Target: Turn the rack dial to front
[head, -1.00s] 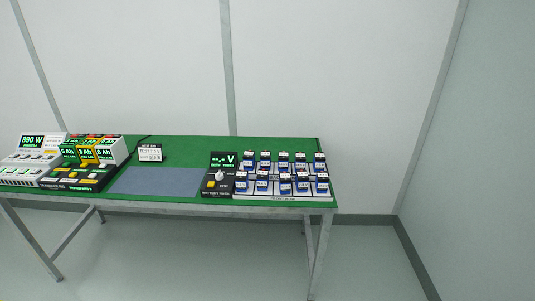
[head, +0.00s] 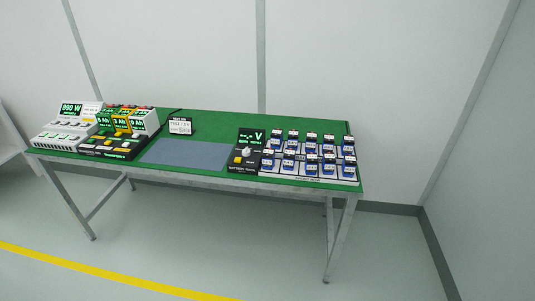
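The battery rack unit stands on the right part of a green-topped table (head: 215,124). Its black control box (head: 243,168) has a lit display (head: 251,136) reading dashes and a V. A pale round dial (head: 246,152) sits on the box below the display, with a yellow button (head: 238,160) to its left. The dial's pointing direction is too small to tell. To the right of the box, several blue batteries (head: 312,158) stand in two rows on a white rack (head: 300,178). My gripper is not in view.
A white device showing 890 W (head: 71,109) and a black charger with several coloured packs (head: 105,147) stand at the table's left. A small sign (head: 180,126) stands behind a bare grey mat (head: 186,154). Floor in front is clear, with a yellow line (head: 90,268).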

